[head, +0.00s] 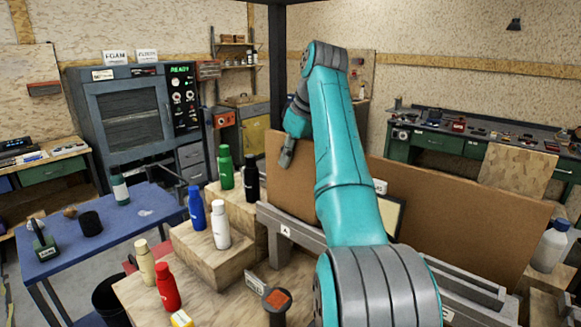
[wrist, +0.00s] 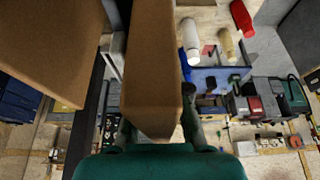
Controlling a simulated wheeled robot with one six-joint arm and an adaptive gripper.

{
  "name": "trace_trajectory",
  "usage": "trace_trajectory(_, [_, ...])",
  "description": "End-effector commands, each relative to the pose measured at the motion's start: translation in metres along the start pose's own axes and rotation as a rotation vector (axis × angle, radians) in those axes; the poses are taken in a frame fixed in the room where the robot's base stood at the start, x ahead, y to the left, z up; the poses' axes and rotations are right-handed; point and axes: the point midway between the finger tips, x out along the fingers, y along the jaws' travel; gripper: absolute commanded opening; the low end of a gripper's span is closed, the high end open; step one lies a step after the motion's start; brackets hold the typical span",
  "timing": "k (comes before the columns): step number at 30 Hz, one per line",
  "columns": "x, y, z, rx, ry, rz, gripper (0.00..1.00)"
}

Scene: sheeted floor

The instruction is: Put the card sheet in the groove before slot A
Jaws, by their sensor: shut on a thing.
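A large brown card sheet (head: 455,215) stands upright behind my arm, along the grey slotted rack (head: 292,231). A small white label A (head: 285,230) is on the rack's front at the left end. My gripper (head: 287,154) is at the sheet's upper left corner. In the wrist view my gripper (wrist: 158,130) is shut on a brown sheet (wrist: 152,70), which runs between the fingers. Another brown surface (wrist: 45,45) fills the upper left there; I cannot tell if it is a separate sheet. The sheet's lower edge and the groove before slot A are hidden.
Green (head: 225,168), black (head: 252,178), blue (head: 197,208) and white (head: 220,225) bottles stand on wooden blocks left of the rack. A red bottle (head: 167,288) is nearer. A pale framed panel (head: 396,217) stands by the rack beside my arm. A blue table (head: 140,225) is at left.

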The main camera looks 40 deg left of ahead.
Motion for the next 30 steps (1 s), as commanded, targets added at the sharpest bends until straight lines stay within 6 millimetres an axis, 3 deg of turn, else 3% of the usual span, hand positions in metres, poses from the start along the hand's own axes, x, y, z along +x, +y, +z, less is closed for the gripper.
trace_trajectory(4, [0.019,0.003,0.004,-0.003,-0.001,-0.002,0.00])
trace_trajectory(15, [0.022,0.004,0.005,-0.004,0.000,-0.001,0.00])
trace_trajectory(16, [0.022,0.004,0.005,-0.004,0.000,-0.001,0.23])
trace_trajectory(17, [0.022,0.004,0.005,-0.004,0.000,-0.001,0.26])
trace_trajectory(26, [0.021,0.004,0.004,-0.004,0.000,-0.001,0.26])
trace_trajectory(30, [0.011,0.004,0.004,-0.004,0.001,0.000,0.26])
